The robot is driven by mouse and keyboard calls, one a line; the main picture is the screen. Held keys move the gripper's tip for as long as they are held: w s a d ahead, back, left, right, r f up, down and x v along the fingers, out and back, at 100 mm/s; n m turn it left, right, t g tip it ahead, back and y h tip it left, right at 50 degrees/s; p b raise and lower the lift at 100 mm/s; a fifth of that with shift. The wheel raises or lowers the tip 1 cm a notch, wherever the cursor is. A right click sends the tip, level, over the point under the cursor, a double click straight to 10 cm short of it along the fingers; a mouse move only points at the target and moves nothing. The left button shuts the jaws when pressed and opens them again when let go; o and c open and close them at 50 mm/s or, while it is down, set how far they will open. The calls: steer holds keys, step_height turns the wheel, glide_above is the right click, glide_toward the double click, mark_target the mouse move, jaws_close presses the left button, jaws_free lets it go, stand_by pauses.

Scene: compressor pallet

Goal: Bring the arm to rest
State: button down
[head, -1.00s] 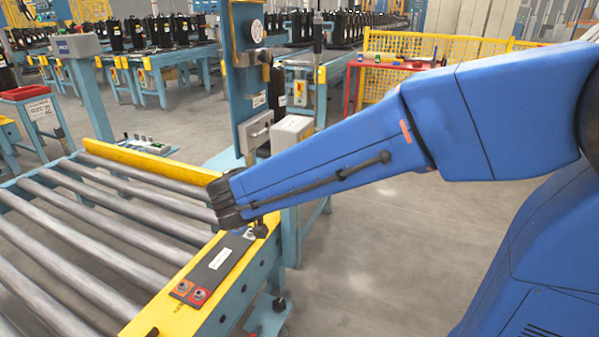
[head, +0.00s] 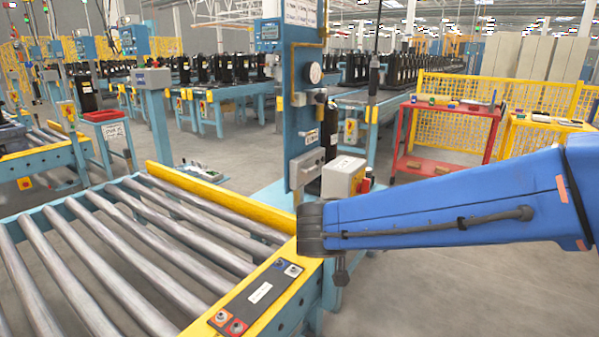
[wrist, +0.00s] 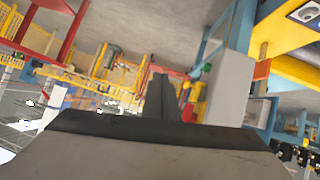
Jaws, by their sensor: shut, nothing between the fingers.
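My blue arm (head: 440,207) reaches in from the right in the head view, its forearm nearly level. It ends in a dark wrist just beyond the conveyor's yellow edge rail. My gripper (head: 341,270) shows only as a small dark piece hanging below the wrist. In the wrist view the dark fingers of my gripper (wrist: 162,82) are together, with nothing seen between them. That view is tilted, and the dark wrist housing fills its lower part.
A roller conveyor (head: 118,262) with a button panel (head: 258,297) on its yellow rail lies at the left. A blue post (head: 297,110) and a grey box (head: 343,177) stand close behind the wrist. A red cart (head: 447,127) and yellow fencing stand farther back. Floor is clear below the forearm.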

steer(key=s+d+f+n+g+y, duration=0.2)
steer(key=s+d+f+g+y, duration=0.15)
steer(key=s+d, duration=0.7)
steer(key=s+a+f+n+y, duration=0.2)
steer(key=s+n+y, duration=0.2)
steer(key=s, duration=0.6)
steer(key=shift+s+y, duration=0.3)
steer(key=shift+y, duration=0.05)
steer(key=shift+a+n, duration=0.2)
steer(key=shift+n, duration=0.1)
